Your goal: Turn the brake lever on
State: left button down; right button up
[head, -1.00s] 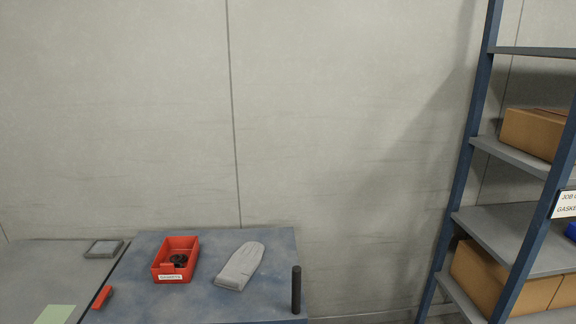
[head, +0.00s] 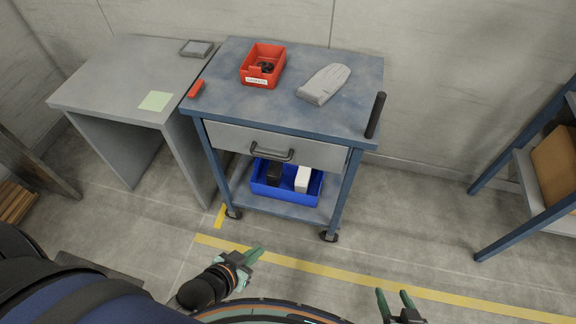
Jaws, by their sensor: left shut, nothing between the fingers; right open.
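A blue-grey cart (head: 300,118) stands by the wall, with a drawer, a lower shelf and casters. A small red piece (head: 196,88) sits at the left edge of its top. A black bar-shaped handle (head: 376,115) is at its right edge. I cannot tell for sure which part is the brake lever; the red piece may be it. My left gripper (head: 257,254) is shut and empty, low in front of the cart and apart from it. My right gripper (head: 394,298) is open and empty at the bottom edge, also well short of the cart.
A grey table (head: 110,80) adjoins on the left; a shelf rack (head: 525,165) stands right. Floor before the cart is clear, with yellow tape (head: 340,273).

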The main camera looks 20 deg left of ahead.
aim_at(199, 85)
jog(key=j+u, duration=0.1)
jog(key=u, duration=0.3)
jog(key=j+u, duration=0.1)
jog(key=u, duration=0.25)
jog(key=i+u, duration=0.1)
jog(key=u, duration=0.3)
jog(key=j, duration=0.05)
